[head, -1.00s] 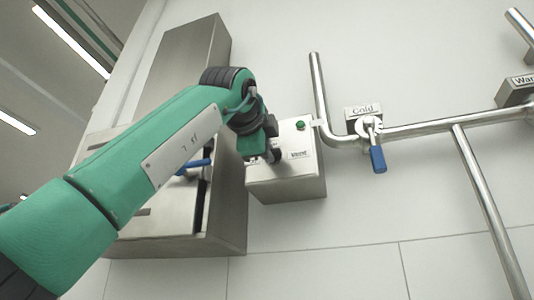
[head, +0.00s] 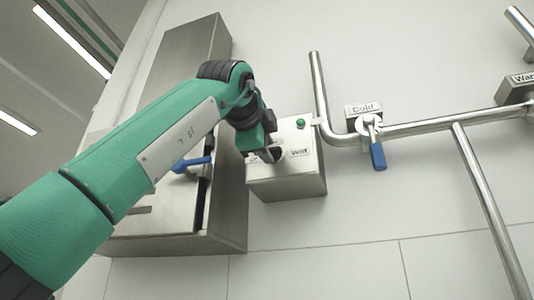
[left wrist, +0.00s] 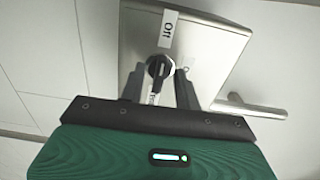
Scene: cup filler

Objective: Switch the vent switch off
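The vent switch is a black rotary knob (left wrist: 160,67) on the front of a metal box (head: 288,182). In the left wrist view a white "Off" label (left wrist: 168,28) sits at the knob's upper side, and another label at its lower side is partly hidden. A green button or lamp (head: 300,123) is on the box, near the partly covered "Vent" label (head: 299,153). My left gripper (head: 272,155) is at the box face. In the left wrist view its two dark fingers (left wrist: 160,84) stand apart on either side of the knob; I cannot tell whether they touch it.
A large metal cabinet (head: 229,190) with a blue handle (head: 192,164) is left of the box, partly behind my arm. To the right, a metal pipe (head: 430,127) carries a blue-handled valve (head: 377,155) under a "Cold" sign (head: 362,108). The wall below is clear.

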